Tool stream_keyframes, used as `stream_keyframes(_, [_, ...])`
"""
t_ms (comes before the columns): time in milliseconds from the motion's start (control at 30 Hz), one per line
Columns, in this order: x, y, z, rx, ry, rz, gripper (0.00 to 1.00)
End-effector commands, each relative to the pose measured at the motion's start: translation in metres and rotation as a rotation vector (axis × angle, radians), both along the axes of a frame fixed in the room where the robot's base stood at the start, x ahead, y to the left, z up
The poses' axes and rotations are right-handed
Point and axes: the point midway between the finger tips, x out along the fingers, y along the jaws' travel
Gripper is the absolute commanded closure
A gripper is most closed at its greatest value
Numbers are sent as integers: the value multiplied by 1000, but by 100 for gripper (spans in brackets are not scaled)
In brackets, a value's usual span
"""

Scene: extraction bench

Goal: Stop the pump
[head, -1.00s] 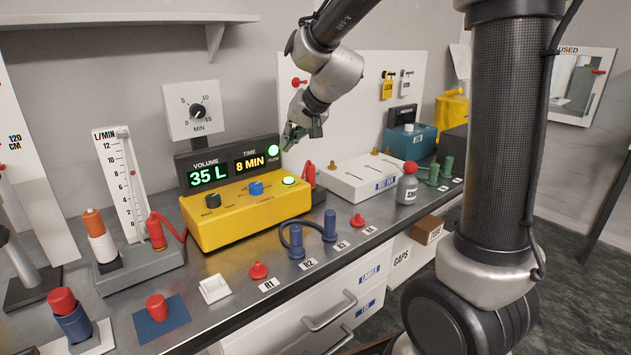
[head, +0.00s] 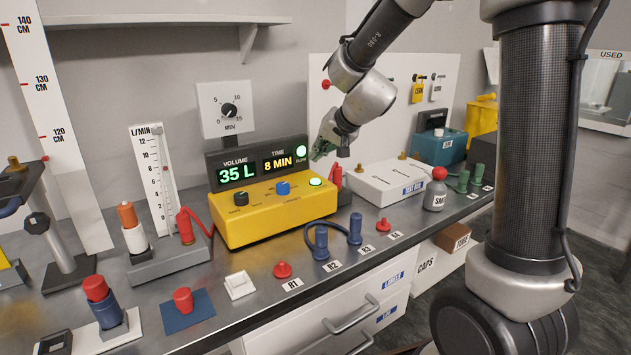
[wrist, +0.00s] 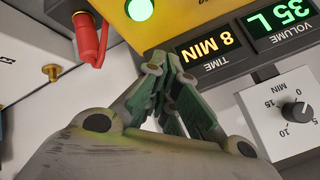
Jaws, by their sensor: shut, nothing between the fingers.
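The yellow pump box (head: 262,217) stands at the back of the bench. A black knob (head: 241,199), a blue knob (head: 283,188) and a lit green button (head: 316,182) are on its top. The dark display (head: 220,172) behind it reads 35 L and 8 MIN, with a green lamp (head: 301,151) lit at its right end. My gripper (head: 318,153) is shut and empty, just right of the display and above the box's right end. In the wrist view the display (wrist: 252,33) is upside down beyond my fingertips, and a lit green button (wrist: 139,9) shows at the top.
A white timer dial (head: 212,125) is above the display. A red-topped flow stand (head: 186,228) is left of the box, a white unit (head: 372,181) right of it. Red and blue caps (head: 283,269) and a grey bottle (head: 436,194) stand on the bench.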

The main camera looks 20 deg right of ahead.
Motion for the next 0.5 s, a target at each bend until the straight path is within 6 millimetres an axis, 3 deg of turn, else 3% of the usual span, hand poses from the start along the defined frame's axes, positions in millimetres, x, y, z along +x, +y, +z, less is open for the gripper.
stream_keyframes(200, [0,-1,-27,0,2,-2,100])
stream_keyframes(500, [0,-1,-40,-1,1,-2,100])
